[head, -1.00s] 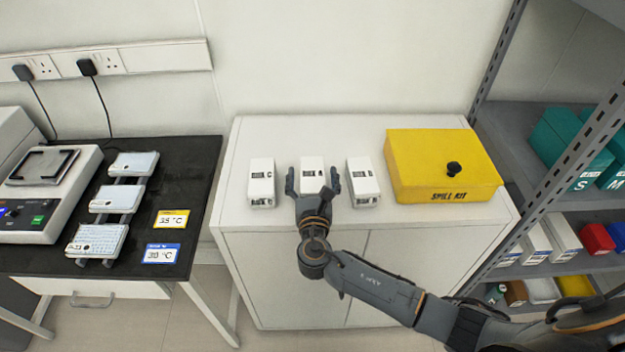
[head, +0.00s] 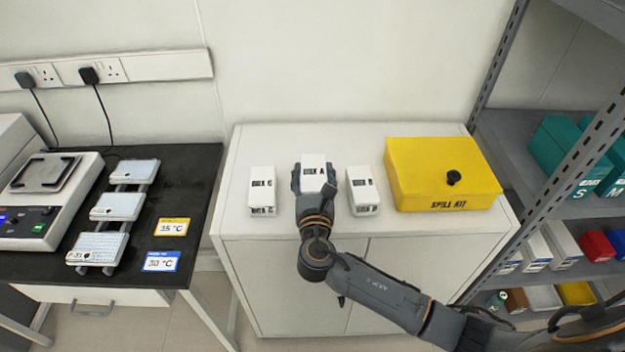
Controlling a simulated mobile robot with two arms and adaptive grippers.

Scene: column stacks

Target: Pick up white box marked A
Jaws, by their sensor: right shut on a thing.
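The white box marked A (head: 314,166) is the middle one of three white boxes on the white cabinet. My right gripper (head: 314,183) is shut on it, with a dark finger at its left side. The gripper hides the lower front of the box, and I cannot tell whether its base touches the cabinet top. My left gripper is not in view.
A white box marked C (head: 262,187) stands to the left and another white box (head: 362,187) to the right, both close by. A yellow spill kit (head: 440,175) sits farther right on the cabinet (head: 290,222). A metal shelf (head: 560,160) rises at the right.

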